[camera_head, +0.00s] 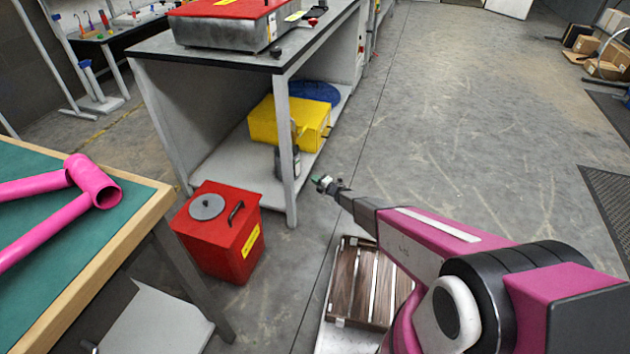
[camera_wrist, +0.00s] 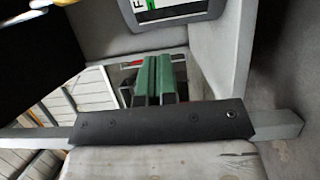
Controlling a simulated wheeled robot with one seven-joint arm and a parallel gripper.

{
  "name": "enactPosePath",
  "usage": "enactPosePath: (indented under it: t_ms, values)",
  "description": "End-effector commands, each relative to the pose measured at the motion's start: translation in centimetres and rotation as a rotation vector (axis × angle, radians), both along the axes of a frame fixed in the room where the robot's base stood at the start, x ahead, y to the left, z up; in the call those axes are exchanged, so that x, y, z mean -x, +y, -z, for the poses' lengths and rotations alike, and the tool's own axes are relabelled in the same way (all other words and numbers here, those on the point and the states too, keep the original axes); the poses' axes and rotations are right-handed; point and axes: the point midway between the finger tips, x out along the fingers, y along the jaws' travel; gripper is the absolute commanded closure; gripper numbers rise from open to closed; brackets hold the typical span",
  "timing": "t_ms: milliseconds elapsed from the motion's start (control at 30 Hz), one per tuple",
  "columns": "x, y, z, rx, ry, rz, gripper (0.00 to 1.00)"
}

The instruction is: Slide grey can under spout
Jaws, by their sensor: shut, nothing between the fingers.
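A dark grey can (camera_head: 279,162) stands on the lower shelf of the bench, beside the yellow box (camera_head: 283,122) and partly hidden behind a table leg. I cannot clearly make out a spout; a small tan and grey part shows at the box's front, above the can. My gripper (camera_head: 325,184) is in the open to the right of the bench leg, apart from the can. Its green fingers show in the wrist view (camera_wrist: 155,85), together and empty. I cannot make out the can in the wrist view.
A red bin (camera_head: 238,250) stands on the floor at left, and a brown slatted crate (camera_head: 353,295) lies below my arm. A blue round thing (camera_head: 316,91) lies behind the yellow box.

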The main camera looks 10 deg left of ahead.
Motion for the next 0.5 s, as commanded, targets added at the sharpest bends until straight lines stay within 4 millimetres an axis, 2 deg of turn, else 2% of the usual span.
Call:
enactPosePath:
  t_ms: [233,267,333,367,500]
  values:
    - [0.0,0.0,0.0,0.000,0.000,0.000,1.00]
    - [0.0,0.0,0.0,0.000,0.000,0.000,0.94]
    - [-0.1,-0.2,-0.2,0.000,0.004,0.006,0.71]
    - [-0.2,-0.4,-0.4,0.002,0.009,0.014,0.64]
    - [-1.1,-2.8,-2.8,0.010,0.070,0.108,0.64]
